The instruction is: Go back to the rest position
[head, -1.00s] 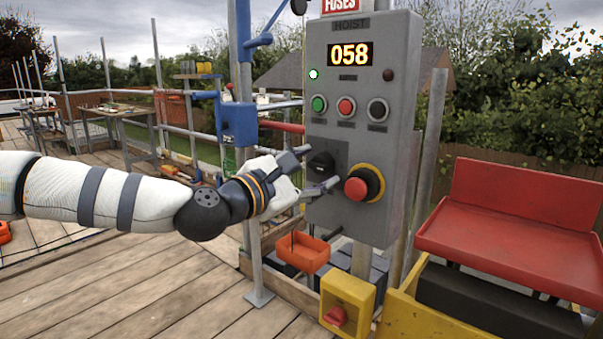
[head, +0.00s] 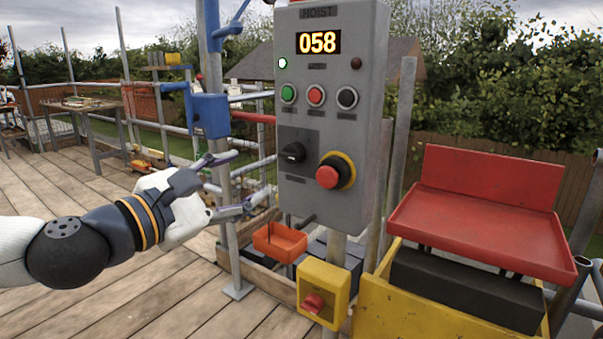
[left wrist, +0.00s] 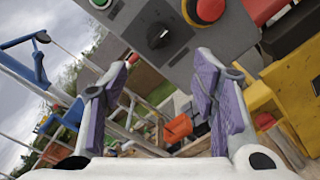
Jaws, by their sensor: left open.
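My left gripper (head: 241,184) is open and empty, left of the grey hoist control box (head: 325,110) and apart from it. The box carries a lit display (head: 318,42) reading 058, a lit white-green lamp, a row of small buttons, a black rotary knob (head: 292,152) and a red mushroom button (head: 328,176) on a yellow ring. In the left wrist view both fingers (left wrist: 165,100) are spread, with purple pads and nothing between them. The knob (left wrist: 158,36) shows beyond the fingertips. My right gripper is not in view.
An orange tray (head: 279,243) and a yellow box with a red switch (head: 323,295) sit below the control box. A red seat-like panel (head: 485,215) on a yellow frame stands at right. Scaffold poles and a blue bracket (head: 208,115) stand behind my gripper.

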